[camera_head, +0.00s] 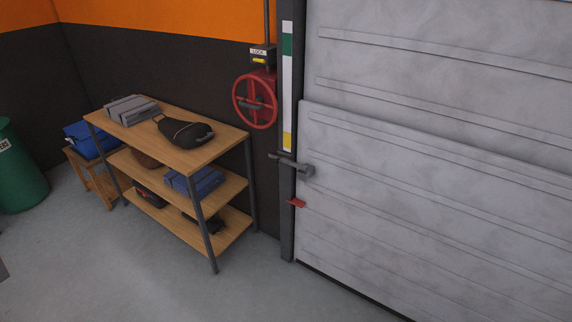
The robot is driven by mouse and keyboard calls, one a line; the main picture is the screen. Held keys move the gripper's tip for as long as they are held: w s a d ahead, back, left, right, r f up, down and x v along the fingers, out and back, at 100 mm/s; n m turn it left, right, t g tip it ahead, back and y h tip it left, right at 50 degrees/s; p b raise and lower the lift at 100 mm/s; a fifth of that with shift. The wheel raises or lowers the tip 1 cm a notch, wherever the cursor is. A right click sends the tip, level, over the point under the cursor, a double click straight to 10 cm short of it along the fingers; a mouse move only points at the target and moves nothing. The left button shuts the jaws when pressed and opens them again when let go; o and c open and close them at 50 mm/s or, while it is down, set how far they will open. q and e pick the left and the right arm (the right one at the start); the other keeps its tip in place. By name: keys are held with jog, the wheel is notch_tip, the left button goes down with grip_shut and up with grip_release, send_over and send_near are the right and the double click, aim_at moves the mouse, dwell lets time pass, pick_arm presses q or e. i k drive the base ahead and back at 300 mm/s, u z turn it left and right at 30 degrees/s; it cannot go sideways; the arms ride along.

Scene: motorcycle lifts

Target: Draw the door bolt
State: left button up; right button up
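The door bolt (290,163) is a grey bar with a thicker knob-like end, lying nearly level at the left edge of the large pale grey door (430,200). It spans the dark door post (287,220) and the door panel. I cannot tell how far it sits in the post. A small red piece (296,203) sticks out below it at the door edge. Neither of my grippers shows in the view.
A red handwheel (255,101) is on the wall left of the post, under a small "LOCK" sign (258,52). A wooden shelf unit (165,143) stands left of it. A green bin (18,170) is far left. The floor in front is clear.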

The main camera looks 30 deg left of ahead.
aim_at(276, 157)
jog(key=z, duration=0.05)
jog(key=k, duration=0.5)
jog(key=u, duration=1.05)
jog(key=i, duration=1.6)
jog(key=z, duration=0.2)
